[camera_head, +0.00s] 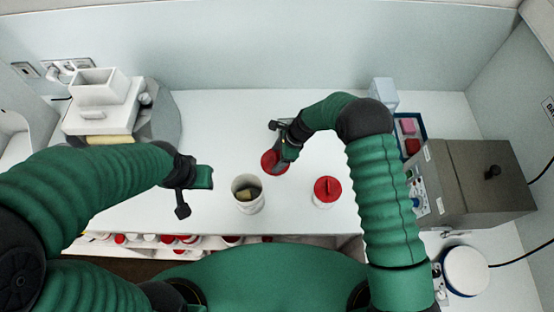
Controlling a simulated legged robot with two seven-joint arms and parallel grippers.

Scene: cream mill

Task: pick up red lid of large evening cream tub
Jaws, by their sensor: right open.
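A round red lid (270,161) shows on the white worktop, partly hidden by my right gripper; I cannot tell whether it touches the gripper. My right gripper (278,146) is open, over and just beyond this lid. An open white tub (248,204) stands left of and nearer than it, with something tan and dark inside. A second red lid (327,188) with a raised ridge sits on a white tub (323,205) at the right. My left gripper (198,195) is left of the open tub, its fingers apart and empty.
A white machine (103,114) stands at the back left. A grey box (470,180) and a blue tray (424,127) with red and pink items are at the right. A pale blue block (384,94) is behind my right arm. Several red-lidded containers (168,239) sit on a shelf below the front edge.

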